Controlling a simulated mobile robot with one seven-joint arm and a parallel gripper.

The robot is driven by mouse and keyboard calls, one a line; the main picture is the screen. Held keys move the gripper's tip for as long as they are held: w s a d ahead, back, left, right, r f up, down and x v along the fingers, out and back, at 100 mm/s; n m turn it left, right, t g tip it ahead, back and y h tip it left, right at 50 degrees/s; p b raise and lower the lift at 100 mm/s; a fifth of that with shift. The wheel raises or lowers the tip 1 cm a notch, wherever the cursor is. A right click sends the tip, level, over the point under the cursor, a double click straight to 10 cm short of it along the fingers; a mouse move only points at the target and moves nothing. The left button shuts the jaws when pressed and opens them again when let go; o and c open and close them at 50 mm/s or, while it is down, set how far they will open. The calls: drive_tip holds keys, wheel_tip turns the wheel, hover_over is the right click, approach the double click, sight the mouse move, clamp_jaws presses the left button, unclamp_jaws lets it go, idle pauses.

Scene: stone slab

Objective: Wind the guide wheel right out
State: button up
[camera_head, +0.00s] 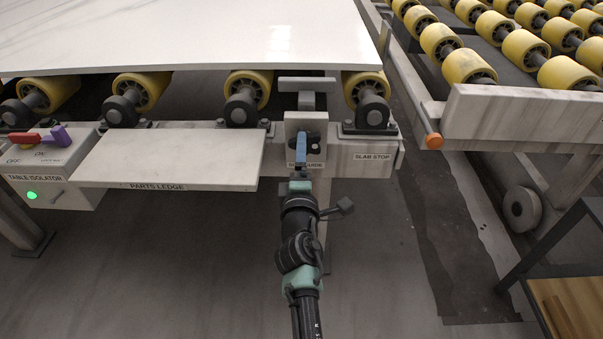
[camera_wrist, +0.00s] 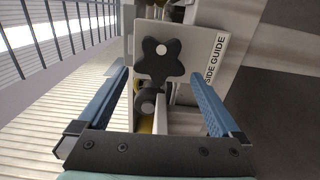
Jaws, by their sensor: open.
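The guide wheel is a black, lobed hand knob (camera_wrist: 160,58) on a pale plate marked SIDE GUIDE in the wrist view. In the head view the plate (camera_head: 292,122) stands at the table's front edge, and my gripper partly hides the dark knob. My gripper (camera_wrist: 158,80) is open, its two blue fingers spread left and right of the knob, with visible gaps on both sides. It holds nothing. In the head view my gripper (camera_head: 301,147) points at the plate. A grey guide bar (camera_head: 307,84) sits above the plate, close to the slab's front edge.
A white slab (camera_head: 190,35) lies on yellow rollers (camera_head: 141,90). The parts ledge (camera_head: 168,158) is bare, left of the plate. The table isolator box (camera_head: 50,160) has red and purple handles and a green light. The SLAB STOP label (camera_head: 374,157) is at right. Floor is clear around my arm.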

drive_tip(key=s+p, duration=0.3)
drive_tip(key=s, duration=0.4)
drive_tip(key=shift+s, duration=0.35)
